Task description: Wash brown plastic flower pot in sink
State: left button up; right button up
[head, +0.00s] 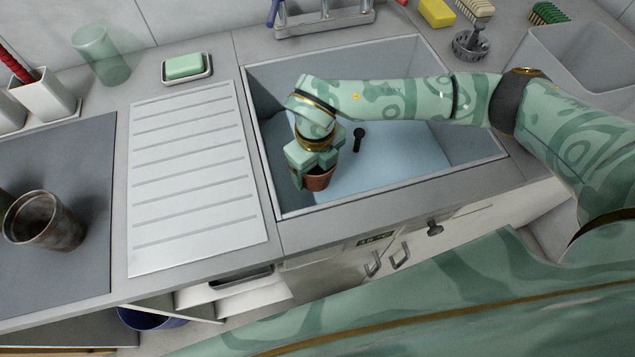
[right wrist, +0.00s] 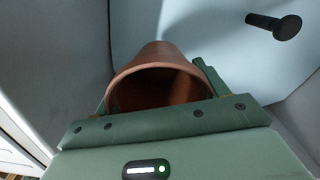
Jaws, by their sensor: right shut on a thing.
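My right gripper (head: 309,176) is shut on a small reddish-brown flower pot (head: 320,180) inside the sink (head: 262,112), near its left front corner. In the right wrist view the pot (right wrist: 158,58) sits between the fingers (right wrist: 152,100), its round opening facing the camera and its inside dark. I cannot tell whether the pot touches the sink's pale blue bottom. A larger, stained brown pot-like vessel (head: 45,222) stands at the far left. My left gripper is not in the head view.
A black knobbed piece (head: 358,138) stands in the sink. A tap fixture (head: 325,20) is behind it. The ribbed drainboard (head: 190,180) is clear. Green soap in a dish (head: 186,68), a yellow sponge (head: 436,12), brushes (head: 475,10) and a grey basin (head: 590,55) surround the sink.

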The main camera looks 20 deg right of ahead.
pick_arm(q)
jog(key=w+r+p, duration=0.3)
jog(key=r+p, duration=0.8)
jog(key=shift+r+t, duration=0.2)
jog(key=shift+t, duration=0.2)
pick_arm(e)
notch_tip(320, 180, up, 14)
dwell(0.9)
